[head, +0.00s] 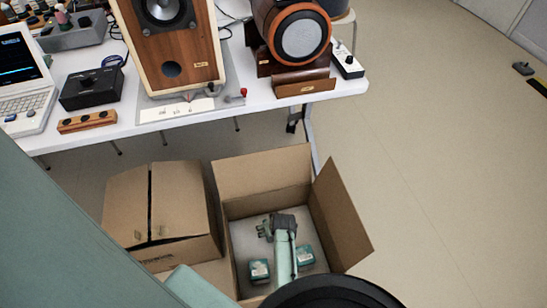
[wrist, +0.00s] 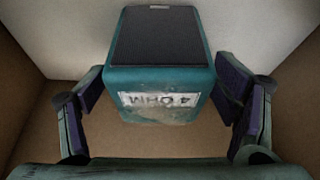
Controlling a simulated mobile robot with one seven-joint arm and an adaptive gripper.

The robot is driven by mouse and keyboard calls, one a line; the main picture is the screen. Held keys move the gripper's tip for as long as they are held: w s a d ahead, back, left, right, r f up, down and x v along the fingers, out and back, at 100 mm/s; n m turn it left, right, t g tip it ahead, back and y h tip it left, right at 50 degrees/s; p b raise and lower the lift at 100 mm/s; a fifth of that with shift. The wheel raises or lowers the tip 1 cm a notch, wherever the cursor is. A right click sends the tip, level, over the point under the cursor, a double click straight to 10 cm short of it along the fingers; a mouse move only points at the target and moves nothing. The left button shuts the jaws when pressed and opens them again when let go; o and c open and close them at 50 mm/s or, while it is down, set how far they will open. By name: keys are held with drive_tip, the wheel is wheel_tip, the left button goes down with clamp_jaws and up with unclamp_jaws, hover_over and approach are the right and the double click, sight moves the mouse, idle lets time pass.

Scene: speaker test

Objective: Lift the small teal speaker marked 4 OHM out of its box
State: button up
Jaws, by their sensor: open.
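The teal speaker (wrist: 160,90) fills the middle of the wrist view, with a dark top face and a worn white label reading 4 OHM upside down. My gripper (wrist: 163,84) is open, one finger on each side of it, with narrow gaps and no clear contact. In the head view my gripper (head: 268,228) reaches down into the open cardboard box (head: 262,175). Two small teal units show there, one left (head: 259,271) and one right (head: 306,255) of my arm. Their labels are too small to read, and my arm hides part of the box floor.
A second cardboard box (head: 178,200), its top flaps mostly closed, stands just left. The white table (head: 205,117) behind carries a wooden speaker (head: 178,45), an orange-rimmed round speaker (head: 300,35) and a laptop (head: 22,75). The right flap (head: 342,215) stands outward.

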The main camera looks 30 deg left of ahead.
drive_tip(key=shift+c, duration=0.6)
drive_tip(key=shift+r, duration=0.1)
drive_tip(key=c, duration=1.6)
drive_tip(key=shift+r, duration=0.15)
drive_tip(key=shift+c, duration=0.2)
wheel_tip(320, 180, up, 10)
drive_tip(key=shift+f, duration=0.15)
drive_tip(key=shift+w+d, duration=0.1)
